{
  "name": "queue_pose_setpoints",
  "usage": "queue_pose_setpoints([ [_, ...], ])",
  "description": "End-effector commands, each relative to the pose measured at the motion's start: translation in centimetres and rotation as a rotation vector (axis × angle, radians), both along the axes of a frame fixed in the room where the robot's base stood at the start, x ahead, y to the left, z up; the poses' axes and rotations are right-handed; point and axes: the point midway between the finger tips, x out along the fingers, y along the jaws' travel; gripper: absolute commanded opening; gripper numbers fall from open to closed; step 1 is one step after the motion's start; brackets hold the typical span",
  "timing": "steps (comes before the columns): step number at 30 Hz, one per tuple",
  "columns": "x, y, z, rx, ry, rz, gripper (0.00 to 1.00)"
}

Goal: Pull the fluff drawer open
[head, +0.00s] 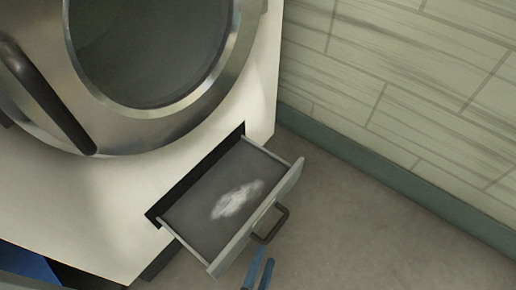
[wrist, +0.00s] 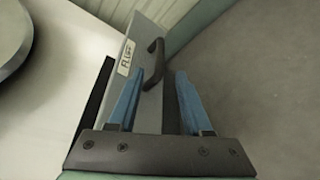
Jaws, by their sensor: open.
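The fluff drawer (head: 212,196) stands pulled out from the lower front of the white machine, with a white clump of fluff (head: 238,199) inside. Its dark handle (head: 272,222) sticks out from the grey front panel. In the wrist view the drawer front (wrist: 140,45) bears a "FLUFF" label, and the handle (wrist: 154,60) shows just beyond the fingertips, roughly between them. My gripper (head: 264,254) has blue fingers; it is open and empty, just in front of the handle. It also shows in the wrist view (wrist: 160,72). I cannot tell whether a finger touches the handle.
The machine's round door (head: 150,50) with a metal rim is above the drawer. A tiled wall (head: 420,90) with a green skirting (head: 400,185) runs along the right. The grey floor (head: 350,235) in front of the drawer is clear. A blue item (head: 28,264) shows at lower left.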

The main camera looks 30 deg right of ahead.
Motion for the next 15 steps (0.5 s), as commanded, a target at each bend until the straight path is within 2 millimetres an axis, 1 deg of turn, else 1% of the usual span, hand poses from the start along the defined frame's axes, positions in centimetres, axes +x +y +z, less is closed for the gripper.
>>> queue_pose_setpoints([
  [1, -0.6, 0.8, 0.5, 0.001, 0.003, 0.002, 0.5],
  [6, -2.0, 2.5, 0.9, 0.001, 0.0, 0.001, 0.5],
  [9, -2.4, 3.0, 0.9, 0.0, 0.0, 0.0, 0.5],
  [15, -2.6, 3.2, 0.8, -0.001, 0.0, -0.001, 0.5],
])
